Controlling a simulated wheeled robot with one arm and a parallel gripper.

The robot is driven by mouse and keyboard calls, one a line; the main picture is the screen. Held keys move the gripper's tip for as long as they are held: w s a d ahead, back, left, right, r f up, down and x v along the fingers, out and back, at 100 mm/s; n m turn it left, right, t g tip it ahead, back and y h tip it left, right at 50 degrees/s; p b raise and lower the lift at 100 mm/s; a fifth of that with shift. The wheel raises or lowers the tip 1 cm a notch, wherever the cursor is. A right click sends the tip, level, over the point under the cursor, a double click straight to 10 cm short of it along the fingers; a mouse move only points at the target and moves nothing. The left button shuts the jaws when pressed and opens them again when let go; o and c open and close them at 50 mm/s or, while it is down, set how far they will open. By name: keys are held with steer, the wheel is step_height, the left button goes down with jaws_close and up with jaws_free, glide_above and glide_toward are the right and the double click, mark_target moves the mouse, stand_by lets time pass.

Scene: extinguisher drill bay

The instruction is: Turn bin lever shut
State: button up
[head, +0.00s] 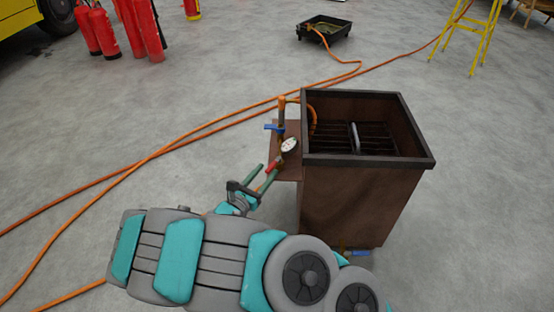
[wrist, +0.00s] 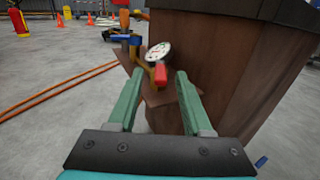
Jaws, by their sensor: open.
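The brown bin (head: 355,205) stands upright with a dark rim and an open top. A small side shelf (head: 287,172) on its left carries a valve with a red-tipped lever (head: 271,165), a round white gauge (head: 289,145) and a blue lever (head: 273,128). Another blue lever (head: 360,253) sits low at the bin's base. My gripper (head: 265,177) is open at the shelf. In the wrist view, the red-tipped lever (wrist: 160,74) appears between the green fingertips (wrist: 158,84), near their far ends. Whether a finger touches it I cannot tell.
Orange hoses (head: 150,158) cross the floor on the left and behind the bin. Red extinguishers (head: 102,32) stand at the back left. A black tray (head: 323,29) lies behind, and a yellow stand (head: 482,38) is at the back right. Floor right of the bin is clear.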

mark_target(275, 161)
steer(key=shift+x, duration=3.1)
steer(key=shift+c, duration=0.2)
jaws_close()
